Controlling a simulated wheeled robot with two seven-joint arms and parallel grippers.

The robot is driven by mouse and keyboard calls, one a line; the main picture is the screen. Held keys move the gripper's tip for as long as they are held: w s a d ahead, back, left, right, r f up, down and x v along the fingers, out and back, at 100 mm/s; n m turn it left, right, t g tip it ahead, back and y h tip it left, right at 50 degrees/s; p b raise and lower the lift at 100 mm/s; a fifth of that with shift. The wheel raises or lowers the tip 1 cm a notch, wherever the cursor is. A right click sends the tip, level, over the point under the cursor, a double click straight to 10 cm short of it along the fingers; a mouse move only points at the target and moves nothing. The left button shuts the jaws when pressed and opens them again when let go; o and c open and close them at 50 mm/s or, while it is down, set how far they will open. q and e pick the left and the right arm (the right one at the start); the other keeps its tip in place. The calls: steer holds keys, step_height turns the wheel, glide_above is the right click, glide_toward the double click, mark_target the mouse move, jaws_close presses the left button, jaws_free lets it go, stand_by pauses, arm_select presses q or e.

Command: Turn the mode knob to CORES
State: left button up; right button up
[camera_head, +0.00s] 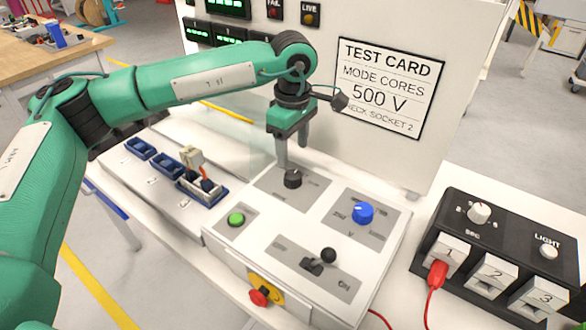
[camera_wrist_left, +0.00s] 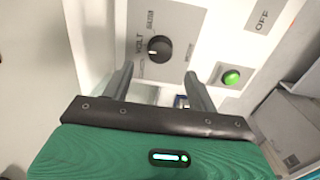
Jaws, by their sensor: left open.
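The mode knob (camera_head: 292,178) is a small black dial on a grey plate of the white sloping panel. In the left wrist view the same black knob (camera_wrist_left: 160,49) shows a white mark on its rim, with "VOLT" printed beside it; the other lettering is too blurred to read surely. My left gripper (camera_head: 282,160) points down just above and behind the knob. In the left wrist view its two fingers (camera_wrist_left: 159,70) are spread and empty, with the knob beyond the tips, apparently not touched. My right gripper is not in view.
The panel also has a blue knob (camera_head: 362,212), a green button (camera_head: 236,219), a black lever (camera_head: 318,262) and a red stop button (camera_head: 259,296). The test card (camera_head: 386,87) reads MODE CORES, 500 V. A black socket box (camera_head: 440,222) with a red plug stands right.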

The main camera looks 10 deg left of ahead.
mark_target(293, 174)
arm_select(q)
step_height(293, 174, down, 7)
steer(key=shift+r+p, duration=0.1)
steer(key=shift+p, duration=0.4)
steer(key=shift+f, duration=0.4)
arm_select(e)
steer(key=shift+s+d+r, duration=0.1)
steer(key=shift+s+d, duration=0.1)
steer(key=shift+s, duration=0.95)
